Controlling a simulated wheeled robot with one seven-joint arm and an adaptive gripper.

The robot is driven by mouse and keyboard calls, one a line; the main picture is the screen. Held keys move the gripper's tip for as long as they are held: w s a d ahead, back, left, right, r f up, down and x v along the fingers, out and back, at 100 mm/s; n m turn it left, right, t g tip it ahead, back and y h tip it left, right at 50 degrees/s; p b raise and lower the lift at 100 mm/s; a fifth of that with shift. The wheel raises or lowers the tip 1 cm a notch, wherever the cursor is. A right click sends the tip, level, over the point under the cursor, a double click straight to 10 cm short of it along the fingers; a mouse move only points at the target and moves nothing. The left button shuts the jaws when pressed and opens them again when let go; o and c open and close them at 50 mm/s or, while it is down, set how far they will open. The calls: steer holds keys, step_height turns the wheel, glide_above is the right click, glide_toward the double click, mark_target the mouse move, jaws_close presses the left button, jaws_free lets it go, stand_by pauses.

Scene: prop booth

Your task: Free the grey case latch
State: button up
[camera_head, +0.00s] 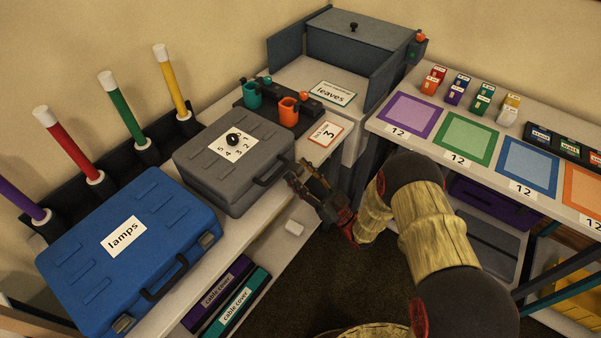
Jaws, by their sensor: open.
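The grey case (218,177) lies closed on the white counter, with a black handle (270,169) on its front side. A white label (243,150) with numbers around a black round knob (233,138) is on its lid. My gripper (297,174) is open at the right end of the case's front side, just right of the handle. No object shows between its fingers. I cannot tell whether a finger touches the case. The latch is not clearly visible; the gripper is in front of that area.
A blue case (85,244) labelled "lamps" lies left of the grey case. An orange cup (288,110) and a teal cup (252,95) stand behind it.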

steer(key=v, duration=0.7)
steer(key=shift+d, duration=0.15)
steer(key=shift+s+f, duration=0.1)
steer(key=shift+s, duration=0.05)
stand_by(0.5)
